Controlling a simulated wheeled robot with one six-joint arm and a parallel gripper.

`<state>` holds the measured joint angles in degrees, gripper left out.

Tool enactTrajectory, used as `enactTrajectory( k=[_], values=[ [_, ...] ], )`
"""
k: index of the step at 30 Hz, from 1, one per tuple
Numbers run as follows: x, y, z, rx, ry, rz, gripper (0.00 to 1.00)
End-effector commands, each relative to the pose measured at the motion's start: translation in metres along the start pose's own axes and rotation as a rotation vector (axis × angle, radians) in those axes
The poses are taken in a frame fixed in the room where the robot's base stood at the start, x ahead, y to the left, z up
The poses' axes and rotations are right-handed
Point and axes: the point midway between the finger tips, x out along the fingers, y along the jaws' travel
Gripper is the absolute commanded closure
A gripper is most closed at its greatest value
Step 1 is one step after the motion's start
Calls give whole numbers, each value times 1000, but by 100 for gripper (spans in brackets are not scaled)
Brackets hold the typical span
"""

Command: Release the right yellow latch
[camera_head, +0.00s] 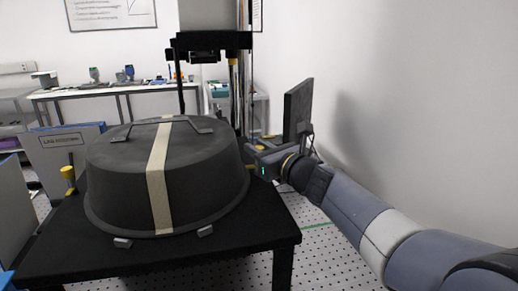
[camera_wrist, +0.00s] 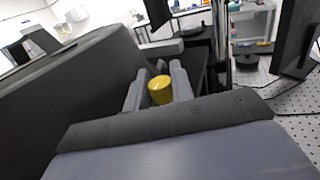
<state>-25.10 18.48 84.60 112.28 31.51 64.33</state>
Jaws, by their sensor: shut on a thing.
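The right yellow latch (camera_wrist: 160,90) shows in the wrist view as a round yellow knob between my two grey fingers. My gripper (camera_wrist: 158,86) is shut on it, with a finger on each side. In the head view my gripper (camera_head: 259,158) is at the right side of the black dome cover (camera_head: 205,165), which has a beige strap (camera_head: 158,180) over it. The latch is mostly hidden there by my gripper. The left yellow latch (camera_head: 68,178) stands upright at the left of the cover.
The cover rests on a black table (camera_head: 230,238). A dark upright panel (camera_head: 298,108) stands behind my wrist, and a black column frame (camera_head: 245,90) rises behind the cover. A white wall (camera_head: 420,110) is to the right. A workbench (camera_head: 110,88) is at the back left.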

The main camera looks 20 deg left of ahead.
Motion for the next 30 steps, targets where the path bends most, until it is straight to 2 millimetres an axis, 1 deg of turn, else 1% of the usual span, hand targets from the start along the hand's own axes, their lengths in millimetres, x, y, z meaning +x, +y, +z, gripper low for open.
enactTrajectory(
  k=[7, 14, 30],
  values=[
    [0, -1, 1, 1, 1, 31, 100],
    [0, -2, 3, 2, 3, 152, 100],
    [1, -2, 5, 4, 3, 651, 100]
  ],
)
